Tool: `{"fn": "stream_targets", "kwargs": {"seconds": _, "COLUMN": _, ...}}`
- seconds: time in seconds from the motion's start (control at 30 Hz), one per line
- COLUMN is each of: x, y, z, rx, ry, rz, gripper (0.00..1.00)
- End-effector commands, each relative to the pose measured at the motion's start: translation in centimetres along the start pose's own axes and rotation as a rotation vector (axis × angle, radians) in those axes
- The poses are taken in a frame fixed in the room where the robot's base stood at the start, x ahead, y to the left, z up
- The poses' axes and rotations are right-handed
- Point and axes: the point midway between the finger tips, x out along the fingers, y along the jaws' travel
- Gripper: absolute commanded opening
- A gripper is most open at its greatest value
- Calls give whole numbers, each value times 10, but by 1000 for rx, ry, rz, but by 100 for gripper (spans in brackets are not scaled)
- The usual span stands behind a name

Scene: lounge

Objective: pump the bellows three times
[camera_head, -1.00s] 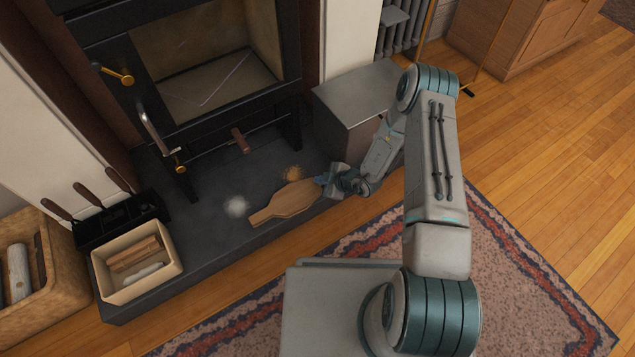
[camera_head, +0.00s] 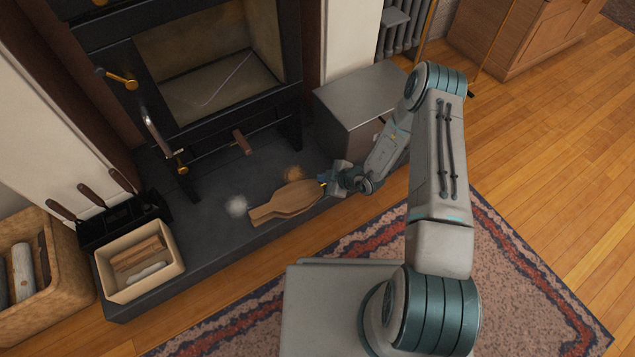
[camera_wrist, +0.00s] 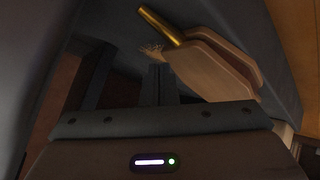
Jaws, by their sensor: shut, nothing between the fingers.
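The wooden bellows (camera_head: 284,203) lie on the dark hearth slab, handles toward the lower left. Their two boards show a gap between them. The brass nozzle (camera_head: 323,184) points right toward my gripper (camera_head: 330,179). In the wrist view, the bellows (camera_wrist: 210,68) are at upper right with the brass nozzle (camera_wrist: 160,26) pointing up left. My gripper (camera_wrist: 158,78) is shut and empty, beside the bellows near the nozzle end. The head view does not show clearly whether the fingers touch them.
The stove (camera_head: 215,75) stands behind the hearth slab (camera_head: 200,235). A grey metal box (camera_head: 355,100) is close to my forearm on the right. A cream box (camera_head: 135,292), a black tool holder (camera_head: 125,218) and a log basket (camera_head: 75,290) stand at left.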

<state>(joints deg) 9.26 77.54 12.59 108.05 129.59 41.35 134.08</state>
Motion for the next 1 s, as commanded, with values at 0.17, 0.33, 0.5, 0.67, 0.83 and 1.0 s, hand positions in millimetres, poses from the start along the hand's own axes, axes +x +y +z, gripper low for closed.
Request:
{"fn": "stream_targets", "kwargs": {"seconds": 0.17, "x": -16, "y": 12, "z": -13, "rx": 0, "ry": 1, "rz": 2, "gripper": 0}}
{"fn": "stream_targets", "kwargs": {"seconds": 0.33, "x": -28, "y": 20, "z": -22, "rx": 0, "ry": 1, "rz": 2, "gripper": 0}}
{"fn": "stream_targets", "kwargs": {"seconds": 0.5, "x": -30, "y": 22, "z": -24, "rx": -2, "ry": 2, "rz": 0, "gripper": 0}}
{"fn": "stream_targets", "kwargs": {"seconds": 0.67, "x": -29, "y": 22, "z": -23, "rx": -2, "ry": 2, "rz": 0, "gripper": 0}}
{"fn": "stream_targets", "kwargs": {"seconds": 0.83, "x": -29, "y": 22, "z": -23, "rx": -2, "ry": 2, "rz": 0, "gripper": 0}}
{"fn": "stream_targets", "kwargs": {"seconds": 1.0, "x": -29, "y": 22, "z": -23, "rx": -2, "ry": 2, "rz": 1, "gripper": 0}}
